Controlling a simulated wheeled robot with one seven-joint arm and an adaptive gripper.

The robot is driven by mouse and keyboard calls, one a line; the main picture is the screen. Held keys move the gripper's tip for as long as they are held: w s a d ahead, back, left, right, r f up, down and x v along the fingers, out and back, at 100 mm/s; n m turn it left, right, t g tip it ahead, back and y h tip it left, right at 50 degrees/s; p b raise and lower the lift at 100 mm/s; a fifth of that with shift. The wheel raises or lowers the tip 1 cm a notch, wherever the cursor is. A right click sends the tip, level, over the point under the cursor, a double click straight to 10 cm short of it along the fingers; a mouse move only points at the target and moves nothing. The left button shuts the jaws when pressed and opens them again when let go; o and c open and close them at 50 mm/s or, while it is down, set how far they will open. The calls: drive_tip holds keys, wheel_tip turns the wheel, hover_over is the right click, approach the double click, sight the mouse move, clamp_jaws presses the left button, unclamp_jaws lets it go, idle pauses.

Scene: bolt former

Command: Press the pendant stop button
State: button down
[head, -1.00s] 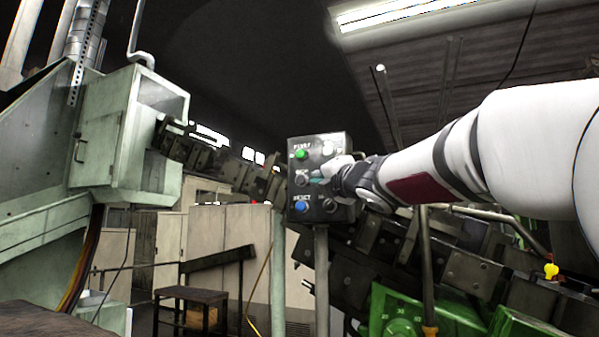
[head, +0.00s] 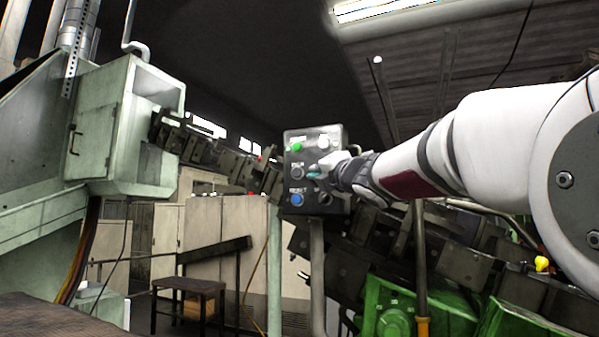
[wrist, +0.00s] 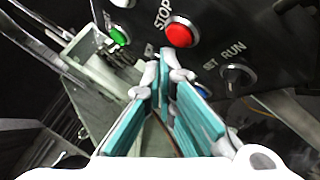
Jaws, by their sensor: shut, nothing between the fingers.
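The dark pendant box (head: 301,211) stands on a post in the middle of the head view. The red STOP button (wrist: 180,34) is in plain sight on the panel in the wrist view, at the upper middle. In the head view I cannot make it out; my gripper and arm cover part of the panel. My gripper (head: 315,176) is in front of the panel, its teal-padded fingers shut and empty. In the wrist view the fingertips (wrist: 165,60) point at the panel just below and left of the red button. I cannot tell whether they touch the panel.
A green button (wrist: 119,37), a SET/RUN switch (wrist: 236,75) and a partly hidden blue button (wrist: 203,90) surround the fingers. A pale green machine (head: 110,130) stands left, a dark chain-like conveyor (head: 330,255) runs behind the pendant, and green machinery (head: 440,305) is lower right.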

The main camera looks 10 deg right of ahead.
idle(0.7)
drive_tip(key=shift+w+d, duration=0.3)
drive_tip(key=shift+w+d+p, duration=0.25)
drive_tip(key=shift+w+p, duration=0.05)
drive_tip(key=shift+w, duration=0.1)
idle(1.0)
drive_tip(key=shift+s+a, duration=0.1)
drive_tip(key=shift+s+a+b, duration=0.4)
drive_tip(key=shift+s, duration=0.3)
drive_tip(key=shift+s+a+b, duration=0.75)
drive_tip(key=shift+s, duration=0.25)
drive_tip(key=shift+s+a+b, duration=0.7)
drive_tip(key=shift+s+a, duration=0.05)
drive_tip(key=shift+s, duration=0.2)
